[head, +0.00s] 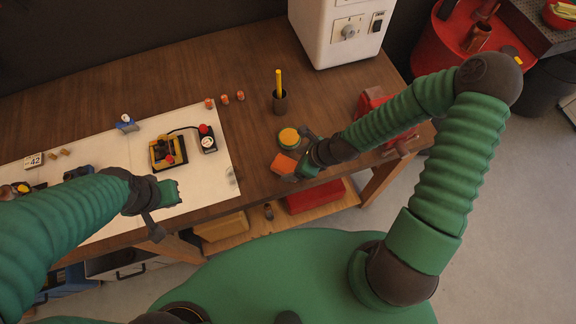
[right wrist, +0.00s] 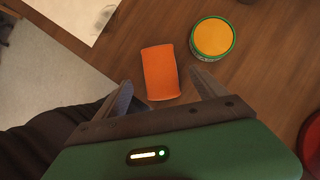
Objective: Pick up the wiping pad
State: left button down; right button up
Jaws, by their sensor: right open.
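The wiping pad appears to be the orange block (head: 284,164) lying on the wooden table near its front edge. In the right wrist view the orange pad (right wrist: 160,72) lies flat just ahead of my right gripper (right wrist: 161,88). My right gripper (head: 298,160) is open and empty, with its fingers straddling the near end of the pad in that view. I cannot tell its height above the pad. My left gripper (head: 165,210) hangs by the table's front edge, left of the pad; its jaw opening is unclear.
A round yellow-topped green tin (head: 289,138) stands close behind the pad and also shows in the right wrist view (right wrist: 212,38). A dark cup (head: 280,103) holds a yellow stick. A red vise-like object (head: 373,103) stands right. A white mat (head: 215,165) covers the table's left.

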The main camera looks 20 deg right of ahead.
aim_at(287, 165)
jog(key=shift+w+a+f, duration=0.1)
jog(key=shift+a+f, duration=0.2)
jog(key=p+x, duration=0.1)
jog(key=x, duration=0.3)
jog(key=shift+w+a, duration=0.1)
jog(key=shift+w, duration=0.05)
jog(key=shift+w+f, duration=0.15)
jog(key=shift+f, duration=0.1)
jog(key=shift+d, duration=0.3)
jog(key=shift+c, duration=1.1)
jog(key=shift+a, duration=0.1)
jog(key=c, duration=1.4)
pick_arm(q)
jog(key=shift+s+a+r, duration=0.15)
jog(key=shift+a+r, duration=0.15)
jog(key=shift+r, duration=0.45)
pick_arm(e)
jog(key=shift+r, duration=0.1)
